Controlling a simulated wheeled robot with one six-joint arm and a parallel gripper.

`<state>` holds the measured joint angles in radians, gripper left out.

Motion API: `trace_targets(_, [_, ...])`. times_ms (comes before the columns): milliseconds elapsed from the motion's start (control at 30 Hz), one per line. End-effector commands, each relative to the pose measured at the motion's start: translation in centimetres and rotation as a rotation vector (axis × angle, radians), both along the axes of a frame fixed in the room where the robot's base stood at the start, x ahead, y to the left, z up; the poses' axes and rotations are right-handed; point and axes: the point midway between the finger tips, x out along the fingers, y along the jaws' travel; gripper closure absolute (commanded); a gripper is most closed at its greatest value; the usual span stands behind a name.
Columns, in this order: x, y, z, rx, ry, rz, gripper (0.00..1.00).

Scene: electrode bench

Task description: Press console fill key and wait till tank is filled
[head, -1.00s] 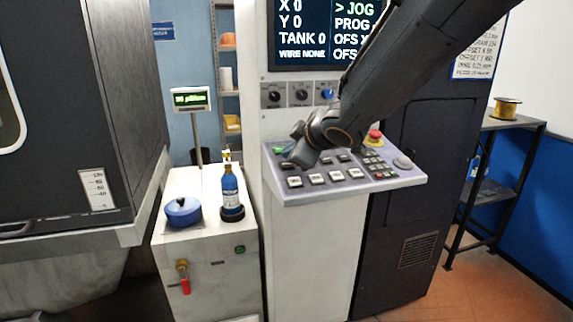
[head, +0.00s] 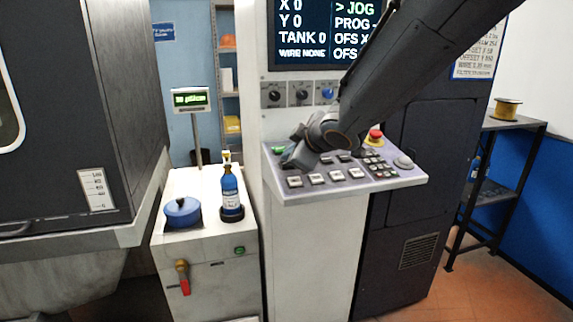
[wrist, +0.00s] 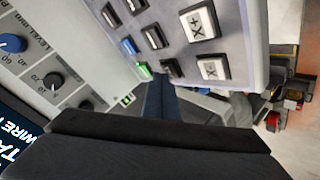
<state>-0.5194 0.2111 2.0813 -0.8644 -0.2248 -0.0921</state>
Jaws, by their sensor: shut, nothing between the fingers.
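The console (head: 400,183) has a sloped key panel with several white and dark keys, a green key (head: 279,150) and a red mushroom button (head: 375,134). Which key is the fill key cannot be read. The screen (head: 325,30) above shows TANK 0 and WIRE NONE. My gripper (head: 292,158) is shut and empty over the left part of the key panel. In the wrist view its dark fingers (wrist: 158,100) point toward the panel beside a lit green key (wrist: 144,71). Whether the tip touches a key cannot be told. The tank (head: 100,228) at the left has a level scale.
A white cabinet (head: 210,270) left of the console carries a blue bottle (head: 231,192), a blue lidded pot (head: 183,212), a small display (head: 190,99) and a red-handled valve (head: 183,278). A shelf with a yellow spool (head: 508,108) stands at the right. Knobs (head: 299,93) sit above the keys.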

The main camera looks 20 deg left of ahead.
Motion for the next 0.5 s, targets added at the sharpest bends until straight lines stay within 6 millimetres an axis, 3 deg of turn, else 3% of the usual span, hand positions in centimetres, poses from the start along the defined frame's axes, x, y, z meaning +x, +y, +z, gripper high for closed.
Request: trace_targets(500, [0.1,0.06,-0.55,-0.001,-0.001,0.001,1.0])
